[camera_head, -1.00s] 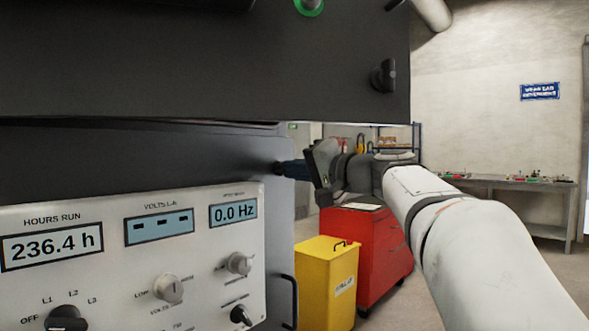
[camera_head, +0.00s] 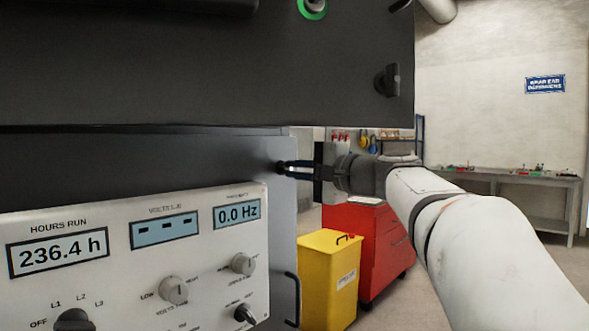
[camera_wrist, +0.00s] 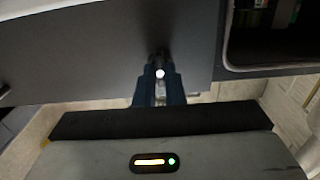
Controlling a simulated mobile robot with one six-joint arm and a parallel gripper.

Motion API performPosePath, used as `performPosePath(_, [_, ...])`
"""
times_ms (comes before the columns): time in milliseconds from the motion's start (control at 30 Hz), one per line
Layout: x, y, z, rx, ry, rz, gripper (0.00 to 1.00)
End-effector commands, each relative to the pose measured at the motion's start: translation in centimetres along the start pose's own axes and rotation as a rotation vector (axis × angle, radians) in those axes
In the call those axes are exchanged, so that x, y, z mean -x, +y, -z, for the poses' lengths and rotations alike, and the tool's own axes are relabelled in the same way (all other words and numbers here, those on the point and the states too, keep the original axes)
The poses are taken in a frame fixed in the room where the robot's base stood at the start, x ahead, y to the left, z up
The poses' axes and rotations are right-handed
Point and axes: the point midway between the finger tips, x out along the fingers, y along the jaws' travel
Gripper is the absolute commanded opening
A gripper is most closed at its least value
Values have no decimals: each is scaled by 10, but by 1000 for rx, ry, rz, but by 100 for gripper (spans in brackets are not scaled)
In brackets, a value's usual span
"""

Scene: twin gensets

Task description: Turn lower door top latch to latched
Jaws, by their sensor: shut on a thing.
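The lower door (camera_head: 230,155) is a dark grey panel with a pale instrument panel mounted on it. My gripper (camera_head: 284,168) reaches in from the right, level with the door's upper right corner. Its blue fingers are shut on the lower door top latch, which is mostly hidden between them in the head view. In the wrist view my gripper (camera_wrist: 160,78) points straight at the door face (camera_wrist: 110,50). The dark latch (camera_wrist: 158,56) shows at the fingertips, with a bright round spot just below it. The latch's exact angle is hard to tell.
The upper door (camera_head: 200,70) overhangs close above, with its own dark latch (camera_head: 388,80). A door handle (camera_head: 292,300) is lower right on the lower door. A yellow bin (camera_head: 328,275) and red cabinet (camera_head: 375,250) stand behind; a workbench (camera_head: 500,182) is further back.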

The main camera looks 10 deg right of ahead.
Motion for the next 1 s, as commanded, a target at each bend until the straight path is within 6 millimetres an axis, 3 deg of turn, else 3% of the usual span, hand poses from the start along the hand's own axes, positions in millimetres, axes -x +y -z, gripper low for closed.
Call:
performPosePath(300, [0,0,0,-4,1,1,0])
performPosePath(333, [0,0,0,-3,1,1,11])
performPosePath(600, [0,0,0,-2,0,1,31])
performPosePath(867, [3,0,0,-1,1,1,31])
performPosePath(1000, [20,0,1,-1,4,1,31])
